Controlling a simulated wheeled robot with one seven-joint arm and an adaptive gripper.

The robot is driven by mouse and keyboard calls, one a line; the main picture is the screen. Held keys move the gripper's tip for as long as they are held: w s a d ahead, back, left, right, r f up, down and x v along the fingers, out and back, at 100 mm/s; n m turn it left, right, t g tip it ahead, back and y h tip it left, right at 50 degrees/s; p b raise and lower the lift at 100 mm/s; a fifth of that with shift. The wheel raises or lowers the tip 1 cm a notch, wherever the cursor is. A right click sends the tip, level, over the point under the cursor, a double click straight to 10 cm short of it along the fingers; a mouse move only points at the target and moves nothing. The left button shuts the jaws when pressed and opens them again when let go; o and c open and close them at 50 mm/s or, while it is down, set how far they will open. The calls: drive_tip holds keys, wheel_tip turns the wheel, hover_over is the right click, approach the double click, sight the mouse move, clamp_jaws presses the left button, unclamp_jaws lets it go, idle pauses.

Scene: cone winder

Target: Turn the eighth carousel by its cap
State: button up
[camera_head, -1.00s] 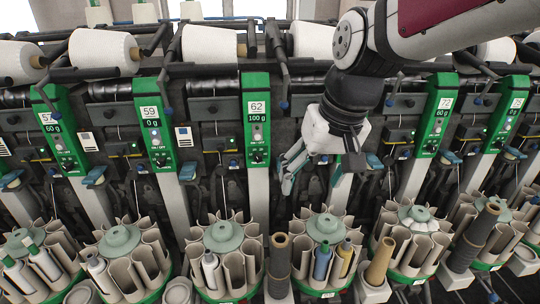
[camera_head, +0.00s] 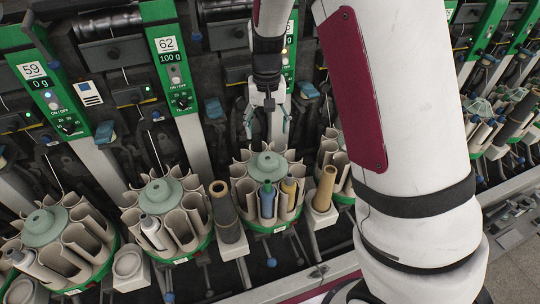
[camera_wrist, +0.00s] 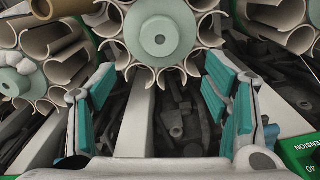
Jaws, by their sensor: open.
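Several carousels of beige open tubes, each with a round grey-green cap, stand in a row. The frames do not show which one counts as eighth. My gripper (camera_head: 267,115) is just behind and above the carousel (camera_head: 249,193) holding blue and yellow bobbins. Its cap (camera_head: 268,164) also shows at the top middle of the wrist view (camera_wrist: 160,36), ahead of my gripper (camera_wrist: 161,110). My gripper is open, with its teal-padded fingers apart and nothing between them. The fingers do not touch the cap. The carousel's front side is cut off in the wrist view.
A neighbouring carousel (camera_head: 162,188) stands to the left, another (camera_head: 330,150) to the right, partly behind my arm. A dark cone (camera_head: 223,203) and a tan cone (camera_head: 325,188) flank the carousel. Green panel 62 (camera_head: 172,68) and its post rise behind.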

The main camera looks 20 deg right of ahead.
sight(267, 157)
wheel_tip(267, 157, down, 12)
drive_tip(key=shift+f+p, duration=0.15)
drive_tip(key=shift+p, duration=0.2)
clamp_jaws()
idle(0.3)
